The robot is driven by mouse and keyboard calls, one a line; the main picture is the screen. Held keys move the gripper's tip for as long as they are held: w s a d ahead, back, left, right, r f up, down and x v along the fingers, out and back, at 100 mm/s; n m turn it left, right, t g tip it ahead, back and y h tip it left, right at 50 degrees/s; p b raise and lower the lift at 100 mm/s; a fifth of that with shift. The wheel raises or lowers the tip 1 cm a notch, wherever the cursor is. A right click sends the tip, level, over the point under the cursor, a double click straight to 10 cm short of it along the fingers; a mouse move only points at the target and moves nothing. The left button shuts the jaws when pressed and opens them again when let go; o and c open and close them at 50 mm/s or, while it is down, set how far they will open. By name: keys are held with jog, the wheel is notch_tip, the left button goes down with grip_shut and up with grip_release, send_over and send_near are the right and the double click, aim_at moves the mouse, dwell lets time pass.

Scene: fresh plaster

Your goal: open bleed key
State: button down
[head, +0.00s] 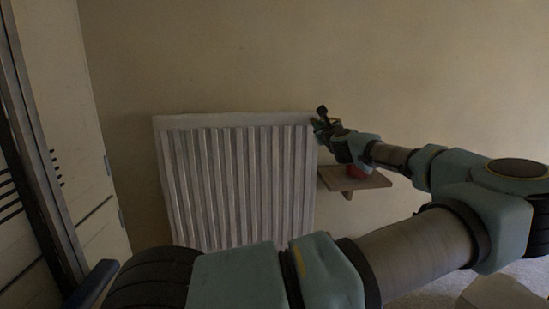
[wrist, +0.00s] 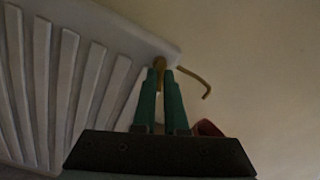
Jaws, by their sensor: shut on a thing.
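The white ribbed radiator (head: 238,180) stands against the wall, and its upper corner also shows in the wrist view (wrist: 150,38). The bleed key (wrist: 195,78) is a thin brass-coloured piece with a bent arm reaching right and down. Its brass base (wrist: 159,62) sits by the radiator's corner. My gripper (wrist: 161,72) has its two green fingers shut on the key near this base; the fingertips partly hide the hold. In the head view my gripper (head: 320,127) is at the radiator's upper right corner, where the key is too small to make out.
A small wooden shelf (head: 373,181) is fixed to the wall right of the radiator, below my wrist. A red object (head: 355,171) stands on it, partly hidden by my arm. A pale door (head: 70,110) is at the left. The wall above the radiator is bare.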

jog(key=n, duration=0.3)
jog(key=shift+n+b, duration=0.3)
jog(key=shift+b, duration=0.05)
